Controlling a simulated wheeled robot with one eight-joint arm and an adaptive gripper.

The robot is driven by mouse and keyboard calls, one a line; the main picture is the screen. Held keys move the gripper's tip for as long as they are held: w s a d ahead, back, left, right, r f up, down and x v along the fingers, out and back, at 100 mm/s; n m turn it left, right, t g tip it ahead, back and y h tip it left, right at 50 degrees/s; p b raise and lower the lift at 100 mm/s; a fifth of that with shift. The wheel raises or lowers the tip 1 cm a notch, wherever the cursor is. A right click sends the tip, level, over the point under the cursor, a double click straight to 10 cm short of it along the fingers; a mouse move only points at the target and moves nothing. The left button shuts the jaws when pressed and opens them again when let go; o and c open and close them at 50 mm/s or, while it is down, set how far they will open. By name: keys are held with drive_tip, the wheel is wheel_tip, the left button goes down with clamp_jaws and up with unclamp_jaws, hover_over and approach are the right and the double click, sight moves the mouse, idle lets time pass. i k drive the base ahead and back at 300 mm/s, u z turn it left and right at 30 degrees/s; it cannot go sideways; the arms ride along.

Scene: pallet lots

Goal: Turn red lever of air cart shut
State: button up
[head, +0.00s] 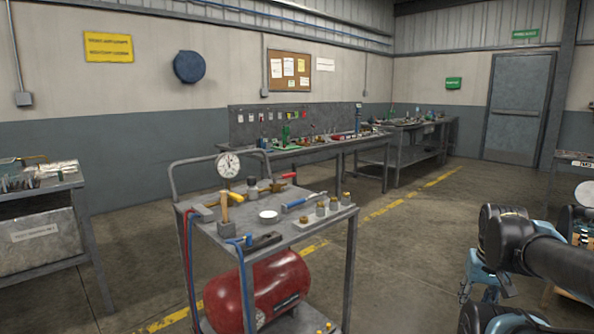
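The air cart (350,212) is a grey metal trolley in the middle foreground. A red air tank (258,292) lies on its lower level, and a round white gauge (228,165) stands at its back left. A small red piece (289,176) shows at the back of the cart top, beside brass-coloured parts (272,187). It looks like the red lever, but it is too small to tell how it is turned. My black and light-blue arm is at the lower right, apart from the cart. I cannot make out my gripper in this view.
On the cart top are a hammer (225,212), a white dish (268,216) and several brass fittings. Red and blue hoses (188,265) hang at its left. A bench (45,190) stands left, and a workbench (325,146) behind. Floor right of the cart is clear.

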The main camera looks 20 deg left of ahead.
sight(291, 174)
drive_tip(key=i, duration=0.9)
drive_tip(key=u, duration=1.5)
